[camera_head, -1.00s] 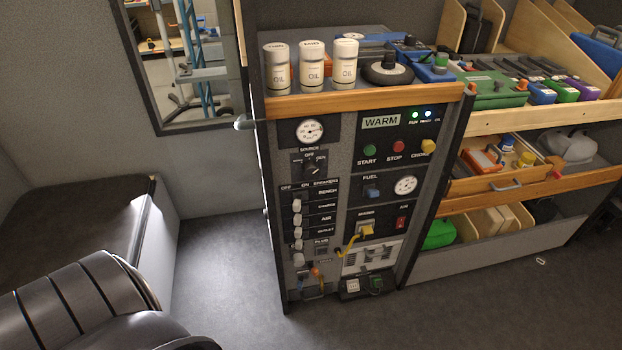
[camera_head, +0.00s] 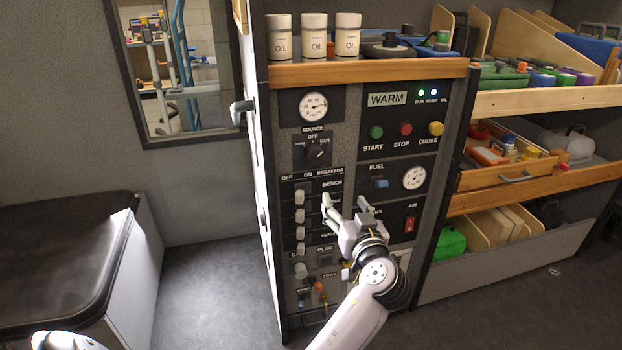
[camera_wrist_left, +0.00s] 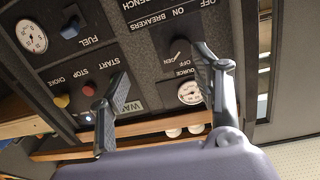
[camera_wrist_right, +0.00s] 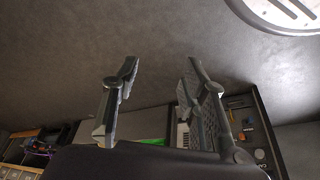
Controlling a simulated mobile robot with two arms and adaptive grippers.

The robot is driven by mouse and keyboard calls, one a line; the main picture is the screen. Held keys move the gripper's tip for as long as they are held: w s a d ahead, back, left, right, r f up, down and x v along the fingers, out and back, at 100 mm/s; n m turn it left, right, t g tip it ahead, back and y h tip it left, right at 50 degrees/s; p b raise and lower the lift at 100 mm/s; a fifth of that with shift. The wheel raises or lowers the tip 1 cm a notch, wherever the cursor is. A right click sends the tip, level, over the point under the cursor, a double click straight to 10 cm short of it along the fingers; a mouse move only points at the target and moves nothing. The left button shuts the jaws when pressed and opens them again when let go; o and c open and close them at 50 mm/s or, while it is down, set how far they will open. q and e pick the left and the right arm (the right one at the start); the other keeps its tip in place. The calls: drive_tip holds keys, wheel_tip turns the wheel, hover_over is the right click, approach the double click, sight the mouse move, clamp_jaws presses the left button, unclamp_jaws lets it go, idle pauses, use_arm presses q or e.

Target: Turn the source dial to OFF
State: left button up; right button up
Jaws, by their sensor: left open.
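The source dial (camera_head: 317,152) is a dark round knob on the upper left of the grey panel, under the SOURCE label and a white gauge. OFF is printed above it, and its pale pointer mark slants up and right, towards GEN. The dial also shows upside down in the left wrist view (camera_wrist_left: 178,52). My left gripper (camera_head: 345,203) is open and empty in front of the panel, below and right of the dial and apart from it. In the left wrist view its fingers (camera_wrist_left: 160,66) are spread. My right gripper (camera_wrist_right: 160,72) is open and empty above the floor.
Breaker switches (camera_head: 300,216) run below the dial. START (camera_head: 376,132), STOP (camera_head: 405,129) and CHOKE (camera_head: 436,128) buttons sit to its right. Oil cans (camera_head: 313,38) stand on the wooden-edged top. Shelves (camera_head: 530,180) stand at right; the floor (camera_head: 215,280) at left is clear.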

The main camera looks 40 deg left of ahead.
use_arm(q)
wheel_tip(320, 180, up, 3)
drive_tip(key=s+a+n+y, duration=0.1)
drive_tip(key=s+n, duration=0.1)
drive_tip(key=b, duration=0.1)
approach(316, 159)
drive_tip(key=x, duration=1)
drive_tip(key=shift+r, duration=0.1)
use_arm(e)
drive_tip(key=shift+s+r, duration=0.3)
drive_tip(key=shift+s, duration=0.15)
use_arm(q)
drive_tip(key=shift+c, duration=0.5)
drive_tip(key=c, duration=1.1)
